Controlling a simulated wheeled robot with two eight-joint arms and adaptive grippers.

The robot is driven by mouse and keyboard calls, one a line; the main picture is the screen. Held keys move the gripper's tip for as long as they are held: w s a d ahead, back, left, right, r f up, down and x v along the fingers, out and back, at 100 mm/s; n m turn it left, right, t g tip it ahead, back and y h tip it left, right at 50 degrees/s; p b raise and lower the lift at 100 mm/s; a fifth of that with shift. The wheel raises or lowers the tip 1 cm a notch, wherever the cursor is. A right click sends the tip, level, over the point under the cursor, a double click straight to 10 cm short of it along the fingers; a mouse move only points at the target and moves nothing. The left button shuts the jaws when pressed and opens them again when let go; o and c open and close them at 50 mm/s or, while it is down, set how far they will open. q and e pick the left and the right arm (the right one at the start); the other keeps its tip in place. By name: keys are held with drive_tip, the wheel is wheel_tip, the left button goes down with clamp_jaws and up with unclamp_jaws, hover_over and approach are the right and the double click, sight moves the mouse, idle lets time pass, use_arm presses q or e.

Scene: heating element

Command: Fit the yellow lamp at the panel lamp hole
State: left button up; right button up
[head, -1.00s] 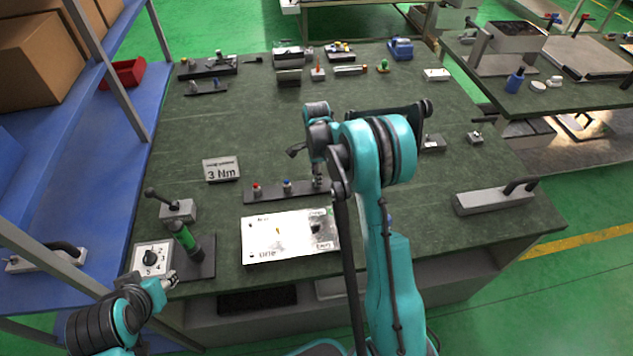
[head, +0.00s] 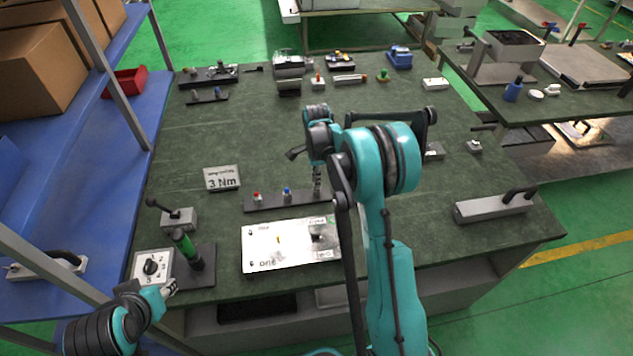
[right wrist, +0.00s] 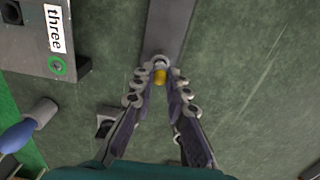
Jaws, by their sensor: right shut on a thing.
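My right gripper (head: 317,188) points down at the right end of the dark lamp rack (head: 268,203). In the right wrist view its fingers (right wrist: 160,84) are shut on the yellow lamp (right wrist: 160,76), at the rack's end (right wrist: 172,25). I cannot tell whether the lamp is clear of the rack. The pale panel (head: 262,256) lies in front of the rack, below it in the head view. In the right wrist view, part of the panel (right wrist: 20,45) shows a "three" label and a green-ringed hole (right wrist: 57,66). My left gripper (head: 170,288) is at the table's front left; its jaw state is unclear.
A red lamp (head: 257,197) and a blue lamp (head: 287,193) stand on the rack. Left of the panel are a green-handled tool (head: 187,245) and a dial box (head: 151,267).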

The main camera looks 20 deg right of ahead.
wheel_tip(320, 180, up, 2)
drive_tip(key=shift+s+r, duration=0.1)
drive_tip(key=s+d+r+p, duration=0.1)
drive_tip(key=s+r, duration=0.2)
drive_tip(key=s, duration=0.2)
drive_tip(key=s+r+p, duration=0.1)
drive_tip(key=s+r, duration=0.2)
drive_tip(key=s, duration=0.3)
drive_tip(key=s+a+n+p, duration=0.2)
drive_tip(key=s+a+n, duration=0.4)
drive_tip(key=a, duration=0.3)
drive_tip(key=shift+s, duration=0.2)
drive_tip(key=shift+a, duration=0.1)
drive_tip(key=b, duration=0.5)
hover_over(316, 232)
drive_tip(key=s, duration=0.2)
drive_tip(key=shift+w+a+f, duration=0.1)
drive_tip(key=shift+a+f, duration=0.1)
drive_tip(key=shift+f, duration=1.25)
drive_tip(key=shift+a+f, duration=0.2)
drive_tip(key=shift+f, duration=1.25)
drive_tip(key=shift+f+b, duration=1.75)
drive_tip(key=shift+b, duration=0.15)
drive_tip(key=o, duration=0.8)
drive_tip(key=shift+o, duration=0.2)
